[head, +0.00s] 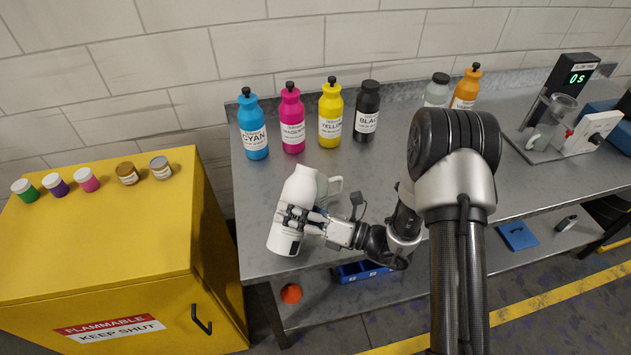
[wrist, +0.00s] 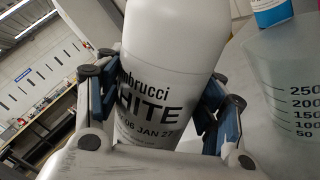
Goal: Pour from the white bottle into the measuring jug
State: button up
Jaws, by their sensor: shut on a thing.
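My gripper (head: 303,220) is shut around the middle of the white bottle (head: 284,240). In the wrist view, the white bottle (wrist: 175,40) has black lettering and stands between both fingers, leaning a little to the right. Its top is out of that frame. The measuring jug is pale and translucent; its handle (head: 336,184) shows just behind and right of the bottle in the head view, with much of the jug hidden. In the wrist view, the jug (wrist: 272,75) stands to the right of the bottle with volume marks. I cannot see any liquid flowing.
Cyan (head: 253,130), magenta (head: 292,120), yellow (head: 330,115) and black (head: 367,110) bottles stand along the back of the metal bench (head: 270,185). A yellow cabinet (head: 100,230) with small jars is at left.

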jog(key=shift+s+a+f+m, duration=0.15)
jog(key=shift+s+f+m, duration=0.15)
jog(key=shift+f+m, duration=0.45)
dwell(0.5)
jog(key=shift+s+r+m+p, duration=0.25)
jog(key=shift+r+m+p, duration=0.5)
jog(key=shift+r+m, duration=0.3)
jog(key=shift+s+a+m+p, duration=0.1)
jog(key=shift+m+p, duration=0.2)
jog(key=shift+m, duration=0.6)
dwell(1.0)
jog(key=shift+w+r+m+t+p, duration=0.4)
jog(key=shift+r+m+p, duration=0.35)
jog(key=shift+p, duration=0.3)
dwell(2.5)
